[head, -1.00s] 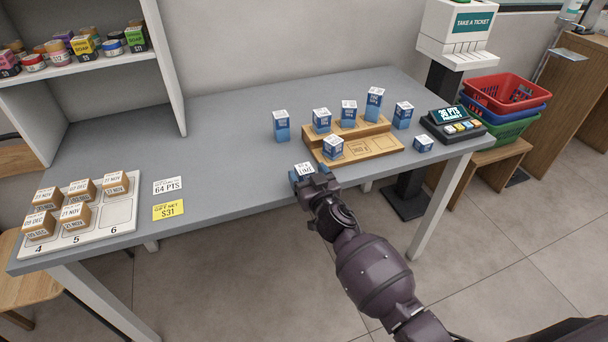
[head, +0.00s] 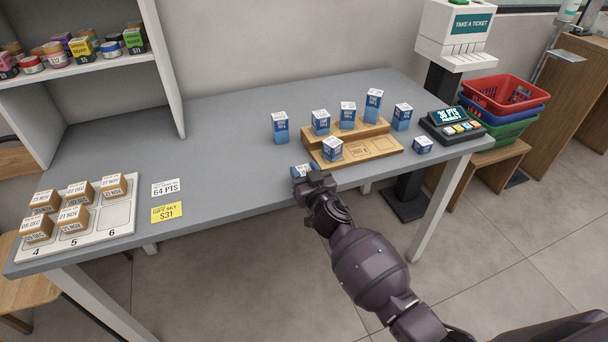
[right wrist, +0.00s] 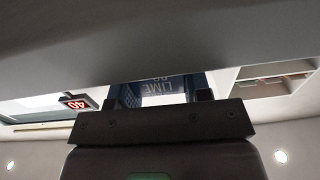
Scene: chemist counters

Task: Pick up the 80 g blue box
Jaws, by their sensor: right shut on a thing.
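My right gripper (head: 308,177) is shut on a small blue box with a white top (head: 303,169) at the front edge of the counter. In the right wrist view the box (right wrist: 160,92) shows between the fingertips, with upside-down lettering that looks like "LIME" and a blurred number like 80. I cannot tell whether it touches the counter. Other blue boxes stand on and around a stepped wooden stand (head: 381,148): one on its lower step (head: 332,150), several on the upper step, and others on the counter. My left gripper is not in view.
A points display (head: 452,122) and a small blue box (head: 423,146) stand at the counter's right end. A numbered white board (head: 115,216) with brown boxes lies at the left, beside two price cards (head: 166,211). The counter's middle (head: 220,150) is clear.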

